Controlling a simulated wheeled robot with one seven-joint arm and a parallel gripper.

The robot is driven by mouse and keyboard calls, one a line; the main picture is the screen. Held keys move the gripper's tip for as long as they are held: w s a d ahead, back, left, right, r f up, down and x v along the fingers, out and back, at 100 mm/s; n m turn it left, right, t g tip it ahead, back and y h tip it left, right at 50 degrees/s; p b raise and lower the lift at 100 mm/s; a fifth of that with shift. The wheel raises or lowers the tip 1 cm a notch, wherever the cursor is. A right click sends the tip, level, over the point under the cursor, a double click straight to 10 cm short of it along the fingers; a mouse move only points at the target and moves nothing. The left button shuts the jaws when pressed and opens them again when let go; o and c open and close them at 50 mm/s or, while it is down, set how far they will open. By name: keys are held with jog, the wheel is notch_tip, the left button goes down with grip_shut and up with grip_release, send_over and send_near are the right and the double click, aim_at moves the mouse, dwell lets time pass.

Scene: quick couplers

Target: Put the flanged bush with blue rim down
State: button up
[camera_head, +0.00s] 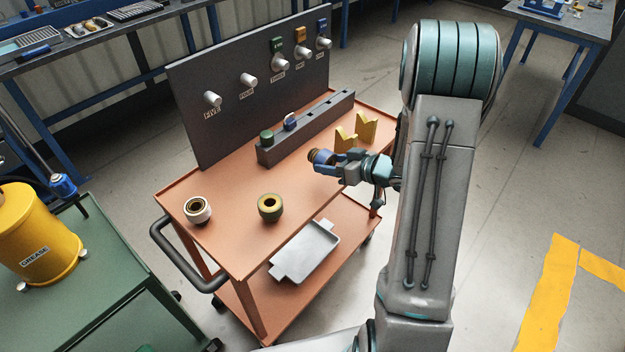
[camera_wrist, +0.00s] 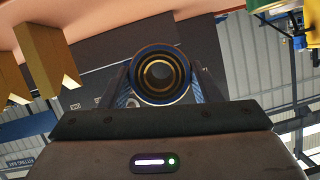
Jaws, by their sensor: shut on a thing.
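The flanged bush with blue rim (camera_head: 316,156) is held in my gripper (camera_head: 322,161) above the orange cart top. In the wrist view the bush (camera_wrist: 160,75) shows its round bore end-on, with brass-coloured rings inside a blue outer rim, between the two fingers (camera_wrist: 160,92). The gripper is shut on it. In the head view the fingers hide part of the bush. The bush appears clear of the cart top, in front of the dark slotted rack (camera_head: 310,125) and beside the yellow V-blocks.
The orange cart top (camera_head: 235,225) carries a white-rimmed bush (camera_head: 197,209), a yellow-rimmed bush (camera_head: 270,207) and two yellow V-blocks (camera_head: 366,127). A green and a blue-and-white piece sit in the rack. A dark panel (camera_head: 240,105) with several labelled pegs stands behind. The front middle is clear.

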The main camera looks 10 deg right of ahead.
send_over(313, 188)
notch_tip(313, 188, down, 3)
jog(key=shift+s, duration=0.1)
jog(key=shift+f, duration=2)
jog(key=shift+f, duration=0.1)
jog(key=shift+f, duration=0.15)
jog(key=o, duration=1.1)
